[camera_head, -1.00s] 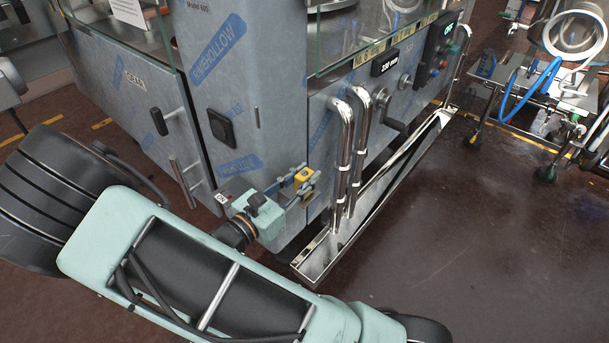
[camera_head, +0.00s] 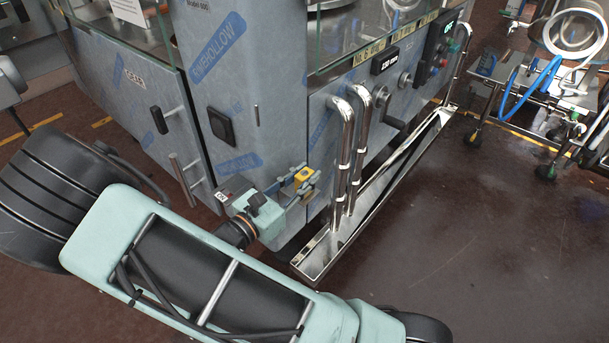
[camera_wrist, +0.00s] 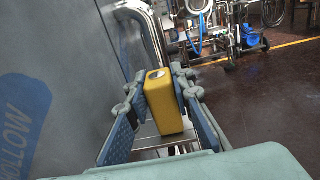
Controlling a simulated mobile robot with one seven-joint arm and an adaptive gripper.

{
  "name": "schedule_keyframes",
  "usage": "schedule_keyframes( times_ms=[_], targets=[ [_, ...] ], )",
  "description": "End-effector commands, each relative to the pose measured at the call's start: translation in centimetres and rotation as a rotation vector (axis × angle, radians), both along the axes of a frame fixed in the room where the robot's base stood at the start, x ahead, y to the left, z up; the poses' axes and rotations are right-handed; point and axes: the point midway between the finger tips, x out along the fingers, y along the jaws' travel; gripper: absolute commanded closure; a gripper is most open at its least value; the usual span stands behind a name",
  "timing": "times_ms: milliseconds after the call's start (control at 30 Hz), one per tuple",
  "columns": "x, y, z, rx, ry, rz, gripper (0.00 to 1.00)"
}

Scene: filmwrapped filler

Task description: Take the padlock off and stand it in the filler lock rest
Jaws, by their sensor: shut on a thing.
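The padlock (camera_wrist: 165,104) is a yellow block between my gripper's two blue-grey fingers in the wrist view, with a small pale patch on its top end. It also shows small and yellow in the head view (camera_head: 302,175). My gripper (camera_wrist: 160,82) is shut on it, one finger on each side. In the head view my gripper (camera_head: 300,186) is at the lower front corner of the grey filler cabinet (camera_head: 215,95), left of the chrome pipes. No shackle shows clearly, and I cannot tell whether the padlock touches the cabinet. I cannot make out the lock rest.
Two upright chrome pipes (camera_head: 343,155) stand close right of my gripper. A long chrome trough (camera_head: 385,195) runs along the cabinet foot below. Door handles (camera_head: 184,178) stick out on the left. A cart with blue hose (camera_head: 535,90) stands far right; the brown floor between is clear.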

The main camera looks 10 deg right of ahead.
Motion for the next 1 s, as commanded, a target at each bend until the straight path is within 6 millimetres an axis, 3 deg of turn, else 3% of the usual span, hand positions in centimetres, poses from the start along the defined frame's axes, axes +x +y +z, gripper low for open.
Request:
schedule_keyframes(
  times_ms=[200, 233, 400, 767, 1000],
  targets=[
    [0.0, 0.0, -0.2, 0.002, 0.003, 0.000, 1.00],
    [0.0, 0.0, -0.2, 0.003, 0.003, 0.000, 0.76],
    [0.0, 0.0, -0.2, 0.002, 0.003, 0.000, 0.59],
    [-0.3, 0.5, -0.2, 0.002, 0.003, 0.002, 0.59],
    [-2.8, 4.1, -0.1, 0.005, 0.002, 0.006, 0.59]
  ],
)
